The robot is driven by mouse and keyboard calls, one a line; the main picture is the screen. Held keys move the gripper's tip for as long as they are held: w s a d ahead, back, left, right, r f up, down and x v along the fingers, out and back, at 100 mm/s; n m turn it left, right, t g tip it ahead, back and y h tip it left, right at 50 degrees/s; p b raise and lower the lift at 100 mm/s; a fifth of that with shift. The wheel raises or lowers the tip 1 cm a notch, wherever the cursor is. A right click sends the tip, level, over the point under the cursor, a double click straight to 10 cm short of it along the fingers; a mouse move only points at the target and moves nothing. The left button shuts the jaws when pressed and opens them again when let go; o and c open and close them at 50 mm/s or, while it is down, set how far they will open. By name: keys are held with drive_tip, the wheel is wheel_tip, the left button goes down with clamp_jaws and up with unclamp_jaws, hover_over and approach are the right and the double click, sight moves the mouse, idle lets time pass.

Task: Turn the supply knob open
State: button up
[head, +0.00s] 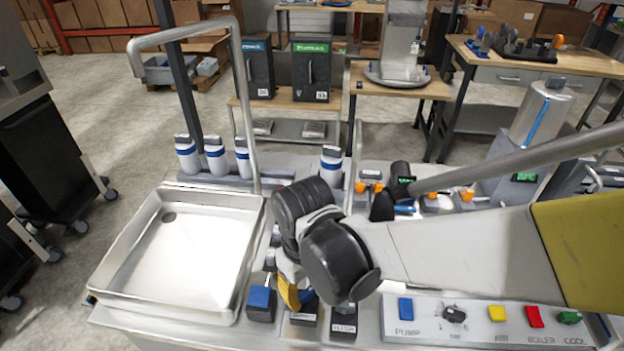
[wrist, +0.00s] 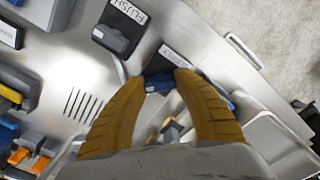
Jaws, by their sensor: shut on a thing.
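My gripper (head: 292,300) reaches down to the row of small black boxes at the front of the counter, right of the sink. In the wrist view its two yellow fingers (wrist: 158,80) are shut on a dark knob with a blue part (wrist: 158,84), the supply knob by its place. Its box (wrist: 170,62) has a white label that I cannot read; in the head view the box (head: 304,316) is partly hidden by the fingers. The knob's exact turn angle cannot be told. The neighbouring box (wrist: 121,27) has a grey knob and a FLUSH label.
A blue-topped box (head: 262,301) stands close left of my gripper. The sink (head: 105,270) lies further left, empty. A button panel (head: 480,313) is at the right. White bottles (head: 215,155) and a tall bent pipe (head: 245,90) stand behind.

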sight(305, 293)
drive_tip(key=n, duration=0.4)
drive_tip(key=shift+n, duration=2.5)
drive_tip(key=o, duration=1.2)
drive_tip(key=shift+c, duration=0.2)
wheel_tip(305, 293, up, 12)
